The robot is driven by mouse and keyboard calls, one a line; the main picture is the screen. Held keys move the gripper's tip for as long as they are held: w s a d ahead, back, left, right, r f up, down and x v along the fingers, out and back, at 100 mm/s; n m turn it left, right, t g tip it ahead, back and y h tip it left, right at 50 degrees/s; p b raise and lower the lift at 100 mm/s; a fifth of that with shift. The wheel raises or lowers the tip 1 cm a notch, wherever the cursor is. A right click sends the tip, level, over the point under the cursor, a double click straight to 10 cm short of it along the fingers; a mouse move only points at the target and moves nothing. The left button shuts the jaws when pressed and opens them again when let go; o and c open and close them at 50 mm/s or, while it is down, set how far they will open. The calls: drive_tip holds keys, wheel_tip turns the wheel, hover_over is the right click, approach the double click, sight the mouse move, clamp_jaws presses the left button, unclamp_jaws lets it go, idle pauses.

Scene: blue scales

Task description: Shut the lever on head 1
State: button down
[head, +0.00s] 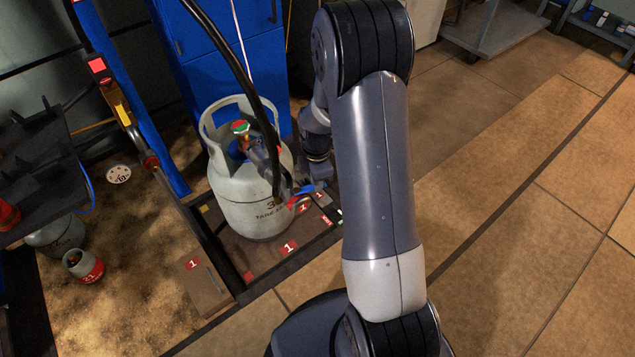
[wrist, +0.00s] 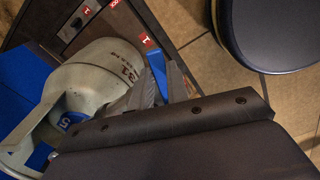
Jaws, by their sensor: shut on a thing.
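A pale gas cylinder (head: 240,195) stands upright on the scale platform (head: 265,252), which bears red labels with a 1. A red and green valve top (head: 240,127) sits inside its collar. A black hose (head: 235,65) comes down in front of the cylinder. My gripper (head: 308,187) is low at the cylinder's right side. It is shut on a blue lever (head: 299,191), with a red part just below. The wrist view shows the blue lever (wrist: 156,68) between the grey fingers (wrist: 160,88), beside the cylinder (wrist: 100,75). The lever's pivot is hidden.
A blue cabinet (head: 200,60) and a blue post (head: 130,90) stand behind and left. Small cylinders (head: 82,266) stand on the floor at the left. A trolley (head: 495,30) is at the back. The tiled floor at the right is clear.

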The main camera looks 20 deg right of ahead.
drive_tip(key=shift+w+a+n, duration=0.1)
drive_tip(key=shift+w+n, duration=0.4)
drive_tip(key=shift+n, duration=0.45)
drive_tip(key=shift+w+a+n, duration=0.1)
drive_tip(key=shift+w+n, duration=0.35)
drive_tip(key=shift+n, duration=0.5)
drive_tip(key=c, duration=1.4)
unclamp_jaws()
drive_tip(key=shift+o, duration=0.2)
drive_tip(key=shift+r, duration=0.1)
wheel_tip(320, 180, up, 11)
drive_tip(key=p, duration=0.3)
drive_tip(key=shift+f, duration=0.2)
